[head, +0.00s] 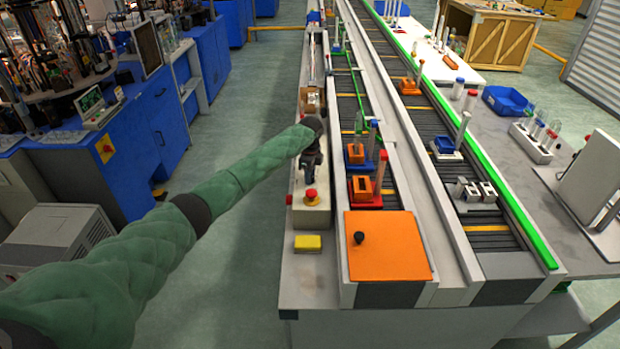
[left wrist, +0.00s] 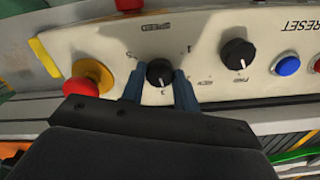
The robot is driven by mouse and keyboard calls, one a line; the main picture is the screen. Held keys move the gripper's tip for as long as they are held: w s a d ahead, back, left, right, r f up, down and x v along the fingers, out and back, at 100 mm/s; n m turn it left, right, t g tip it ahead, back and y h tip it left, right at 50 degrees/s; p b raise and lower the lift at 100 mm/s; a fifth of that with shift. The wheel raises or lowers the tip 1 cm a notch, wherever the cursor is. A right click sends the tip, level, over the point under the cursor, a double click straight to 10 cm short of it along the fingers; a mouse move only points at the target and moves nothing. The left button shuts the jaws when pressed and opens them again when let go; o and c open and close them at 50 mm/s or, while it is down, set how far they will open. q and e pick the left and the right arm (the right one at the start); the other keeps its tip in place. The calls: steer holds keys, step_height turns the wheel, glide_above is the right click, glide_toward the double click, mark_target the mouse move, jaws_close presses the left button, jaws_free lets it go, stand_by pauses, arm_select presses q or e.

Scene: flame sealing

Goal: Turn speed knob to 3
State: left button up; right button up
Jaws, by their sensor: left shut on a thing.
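The black speed knob (left wrist: 159,72) sits on the pale control panel (left wrist: 110,40), under an upside-down or blurred SPEED label. My left gripper (left wrist: 160,78) has its two blue fingers closed around the knob, one on each side. A white mark on the knob points to the bottom of the picture, toward a small character that looks like 3. Other small marks stand at its upper left and upper right. In the head view, my left gripper (head: 306,178) is over the panel box and hides the knob. My right gripper is not in view.
A second black knob (left wrist: 237,54) and a blue button (left wrist: 287,65) are to the right on the panel. A red emergency button (left wrist: 82,86) is close by on the left. Conveyors (head: 440,130) with coloured holders run beside the panel; an orange plate (head: 388,248) is in front.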

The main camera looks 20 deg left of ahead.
arm_select(q)
steer(key=shift+r+m+b, duration=0.1)
steer(key=shift+m+b, duration=0.25)
steer(key=shift+m, duration=0.75)
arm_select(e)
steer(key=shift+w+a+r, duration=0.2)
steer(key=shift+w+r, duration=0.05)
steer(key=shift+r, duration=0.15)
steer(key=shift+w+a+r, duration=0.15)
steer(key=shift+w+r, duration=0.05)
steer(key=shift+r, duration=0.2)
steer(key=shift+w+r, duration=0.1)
arm_select(q)
steer(key=o, duration=1)
steer(key=shift+c, duration=0.2)
steer(key=shift+r, duration=0.35)
step_height(320, 180, up, 6)
steer(key=b, duration=0.2)
steer(key=shift+f+b, duration=0.25)
steer(key=shift+b, duration=0.05)
steer(key=shift+r, duration=0.75)
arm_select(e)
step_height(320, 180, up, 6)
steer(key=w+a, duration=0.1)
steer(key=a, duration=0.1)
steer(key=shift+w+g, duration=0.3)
